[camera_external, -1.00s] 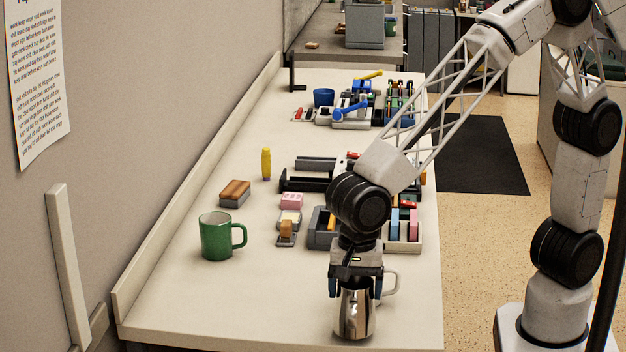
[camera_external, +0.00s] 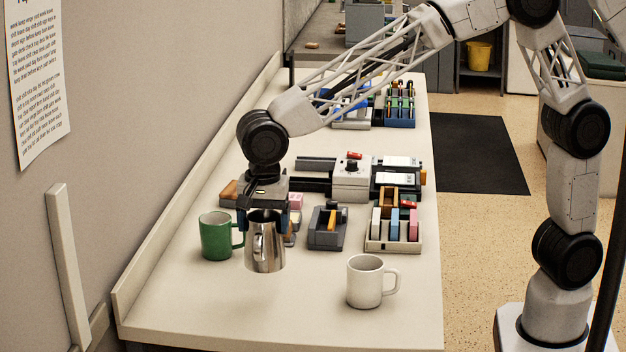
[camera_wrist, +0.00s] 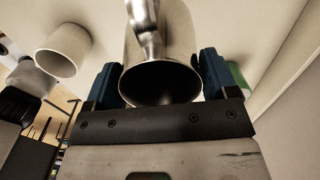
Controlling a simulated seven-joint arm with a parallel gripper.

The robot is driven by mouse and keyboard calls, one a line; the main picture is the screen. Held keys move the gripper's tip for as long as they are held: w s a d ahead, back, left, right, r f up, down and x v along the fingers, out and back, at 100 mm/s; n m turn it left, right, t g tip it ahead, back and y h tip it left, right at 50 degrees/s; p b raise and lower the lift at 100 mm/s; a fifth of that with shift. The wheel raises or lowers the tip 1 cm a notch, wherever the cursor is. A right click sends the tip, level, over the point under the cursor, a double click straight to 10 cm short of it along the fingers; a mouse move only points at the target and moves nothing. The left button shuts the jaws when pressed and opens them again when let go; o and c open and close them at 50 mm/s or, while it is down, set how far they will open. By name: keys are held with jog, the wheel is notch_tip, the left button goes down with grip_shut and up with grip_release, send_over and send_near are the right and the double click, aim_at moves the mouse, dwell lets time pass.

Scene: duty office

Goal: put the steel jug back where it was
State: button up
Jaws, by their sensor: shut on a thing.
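The steel jug (camera_external: 266,248) is a shiny metal pitcher with a handle, held upright by my gripper (camera_external: 262,215). In the external view it hangs just right of the green mug and seems to be above the table. In the wrist view the jug (camera_wrist: 160,82) sits between the two blue fingers of my gripper (camera_wrist: 160,85), its dark open mouth facing the camera. The fingers press on both its sides. What lies directly under the jug is hard to tell.
A green mug (camera_external: 215,238) stands close left of the jug. A white mug (camera_external: 365,282) stands to the right near the front. A grey tray (camera_external: 328,240) and a cream organiser (camera_external: 393,245) stand behind. The table's front (camera_external: 250,325) is clear.

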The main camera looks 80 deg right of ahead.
jog(key=shift+w+d+r, duration=0.3)
jog(key=shift+w+d, duration=0.3)
jog(key=shift+w, duration=0.15)
jog(key=shift+f, duration=0.15)
jog(key=shift+f, duration=3)
jog(key=shift+f, duration=1.85)
jog(key=shift+f, duration=0.1)
jog(key=o, duration=1.4)
